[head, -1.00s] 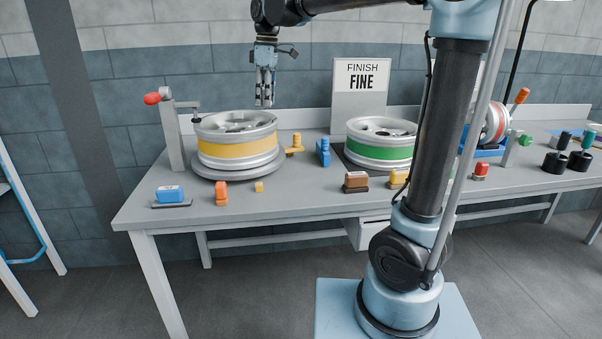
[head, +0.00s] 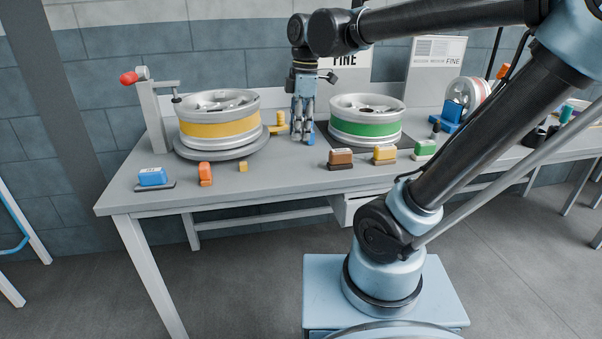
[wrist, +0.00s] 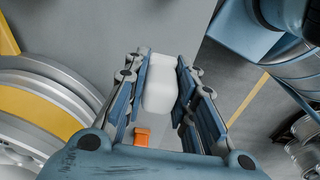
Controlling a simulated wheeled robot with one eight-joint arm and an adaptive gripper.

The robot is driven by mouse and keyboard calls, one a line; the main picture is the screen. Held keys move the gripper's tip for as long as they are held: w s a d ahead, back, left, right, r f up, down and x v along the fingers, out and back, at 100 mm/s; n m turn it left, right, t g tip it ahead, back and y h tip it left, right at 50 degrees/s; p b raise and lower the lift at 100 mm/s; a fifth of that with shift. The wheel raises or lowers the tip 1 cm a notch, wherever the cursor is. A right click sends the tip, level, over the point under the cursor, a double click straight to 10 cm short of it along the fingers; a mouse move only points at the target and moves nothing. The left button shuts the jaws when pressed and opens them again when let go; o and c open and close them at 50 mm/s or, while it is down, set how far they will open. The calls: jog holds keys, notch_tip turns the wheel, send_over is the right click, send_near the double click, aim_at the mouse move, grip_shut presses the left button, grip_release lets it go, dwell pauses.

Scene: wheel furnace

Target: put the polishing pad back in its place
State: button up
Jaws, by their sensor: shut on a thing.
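My gripper (head: 303,125) is between the yellow-banded wheel and the green-banded wheel, pointing down. In the wrist view my gripper (wrist: 163,90) is shut on a white, rounded block (wrist: 158,85), which I take to be the polishing pad. In the head view the fingers hide most of this pad. A blue upright piece (head: 309,132) stands on the table close by the fingertips; I cannot tell whether they touch. No place marked for the pad can be made out for sure.
The yellow-banded wheel (head: 218,123) stands left on a round base, the green-banded wheel (head: 366,128) right. Blue (head: 152,177), brown (head: 341,157), yellow (head: 385,153) and green (head: 425,148) blocks sit along the front. An orange piece (head: 205,173) stands before the left wheel.

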aim_at(301, 172)
jog(key=shift+s+d+f, duration=0.2)
jog(key=shift+f, duration=5)
jog(key=shift+s+f, duration=0.1)
jog(key=shift+f, duration=0.15)
